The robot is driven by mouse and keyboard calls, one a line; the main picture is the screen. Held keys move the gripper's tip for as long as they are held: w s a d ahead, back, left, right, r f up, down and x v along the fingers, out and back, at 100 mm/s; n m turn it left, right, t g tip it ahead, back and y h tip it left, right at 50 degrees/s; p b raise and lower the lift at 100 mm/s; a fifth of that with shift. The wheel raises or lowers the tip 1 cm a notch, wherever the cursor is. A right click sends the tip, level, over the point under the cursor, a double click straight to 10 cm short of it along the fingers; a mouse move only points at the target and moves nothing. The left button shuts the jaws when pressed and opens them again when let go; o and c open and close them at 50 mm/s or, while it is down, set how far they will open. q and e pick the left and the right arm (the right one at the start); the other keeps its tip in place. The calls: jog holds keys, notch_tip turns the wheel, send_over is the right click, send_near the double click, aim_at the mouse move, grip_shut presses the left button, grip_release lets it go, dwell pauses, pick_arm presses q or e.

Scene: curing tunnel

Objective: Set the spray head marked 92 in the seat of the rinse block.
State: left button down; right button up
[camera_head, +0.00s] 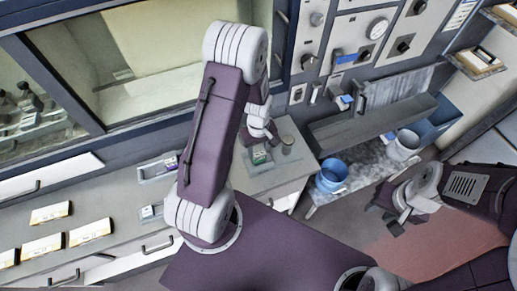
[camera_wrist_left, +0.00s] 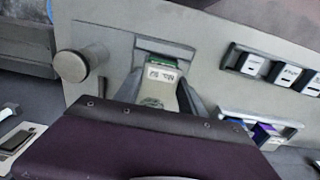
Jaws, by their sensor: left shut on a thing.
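My left gripper (camera_wrist_left: 161,92) is shut on a small block with a green edge and a white label (camera_wrist_left: 161,74), which I take to be the spray head. The label's print is small and I cannot read the number surely. In the head view my left gripper (camera_head: 262,148) is partly hidden behind my own wrist, above a grey top beside a round post. The block sits low between the fingers, at a dark-edged rectangular recess (camera_wrist_left: 165,47) in a grey plate, perhaps the rinse block's seat. I cannot tell whether it is seated. My right gripper (camera_head: 392,208) is far right, away from this.
A round post (camera_wrist_left: 72,65) stands left of the recess, also in the head view (camera_head: 287,143). An upper rack (camera_wrist_left: 230,56) and a lower rack (camera_wrist_left: 224,115) hold labelled blocks.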

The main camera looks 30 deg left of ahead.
pick_arm(q)
jog(key=shift+f+b, duration=0.4)
jog(key=shift+f, duration=0.1)
jog(key=c, duration=0.6)
grip_release()
notch_tip(320, 180, up, 9)
jog(key=shift+r+b, duration=0.1)
jog(key=shift+b, duration=0.5)
